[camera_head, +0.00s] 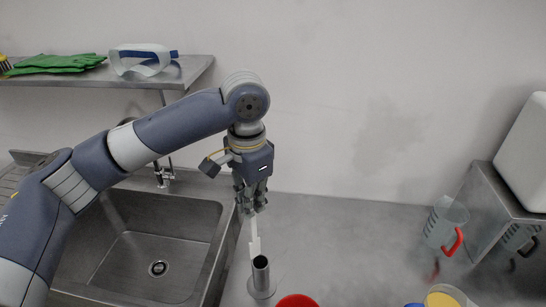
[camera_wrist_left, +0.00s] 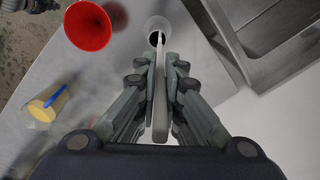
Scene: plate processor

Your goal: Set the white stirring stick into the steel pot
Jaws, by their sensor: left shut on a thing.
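My left gripper (camera_head: 252,207) points down and is shut on the white stirring stick (camera_head: 254,241), which hangs below the fingers. In the left wrist view the stick (camera_wrist_left: 160,98) runs between the fingers (camera_wrist_left: 158,64) toward the pot's mouth. The steel pot (camera_head: 261,277) is a narrow upright tube on the counter, just below the stick. It also shows in the left wrist view (camera_wrist_left: 153,38), with a dark opening. The stick's lower end is at the pot's rim in both views; I cannot tell whether it is inside. My right gripper is not in view.
A red cone-shaped vessel (camera_wrist_left: 88,27) stands close to the pot. A yellow-filled jug with a blue handle (camera_wrist_left: 47,104) is farther off. The sink (camera_head: 155,245) lies left of the pot. A clear jug with a red handle (camera_head: 444,222) stands right; the counter between (camera_head: 350,240) is clear.

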